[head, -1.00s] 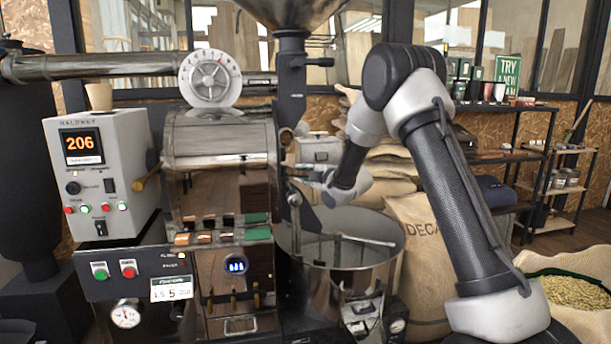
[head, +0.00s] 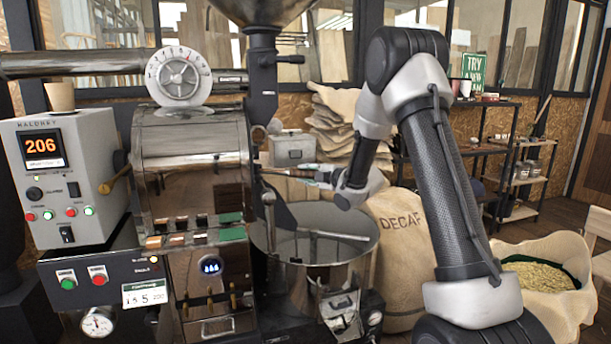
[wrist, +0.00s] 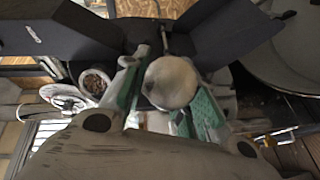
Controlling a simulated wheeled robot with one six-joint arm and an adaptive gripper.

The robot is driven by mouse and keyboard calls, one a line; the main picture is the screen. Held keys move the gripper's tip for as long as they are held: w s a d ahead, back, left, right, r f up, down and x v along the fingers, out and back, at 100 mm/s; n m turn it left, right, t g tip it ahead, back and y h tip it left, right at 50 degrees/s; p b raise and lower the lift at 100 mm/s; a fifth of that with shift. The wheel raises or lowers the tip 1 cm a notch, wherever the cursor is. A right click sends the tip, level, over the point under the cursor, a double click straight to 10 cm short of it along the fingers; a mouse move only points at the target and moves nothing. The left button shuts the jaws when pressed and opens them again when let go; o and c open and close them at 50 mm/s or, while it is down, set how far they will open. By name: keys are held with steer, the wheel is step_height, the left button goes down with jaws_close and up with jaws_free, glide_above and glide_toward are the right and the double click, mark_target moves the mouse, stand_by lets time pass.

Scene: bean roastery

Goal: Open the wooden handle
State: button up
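In the wrist view a pale, rounded wooden handle end (wrist: 170,83) sits between my gripper's green-padded fingers. In the head view my gripper (head: 290,173) points left at the front of the roaster drum (head: 190,150), above the cooling tray (head: 350,245). Its fingers appear spread, one on each side of the handle end. I cannot tell whether either finger touches it. Another wooden handle (head: 107,186) sticks out at the drum's left side.
A control box (head: 75,185) reading 206 stands left of the drum. A DECAF sack (head: 400,235) and an open sack of beans (head: 550,260) stand to the right. A shelf (head: 490,120) is behind my arm. The roaster's hopper (head: 262,15) is overhead.

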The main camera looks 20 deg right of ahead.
steer(key=o, duration=0.4)
steer(key=v, duration=1.2)
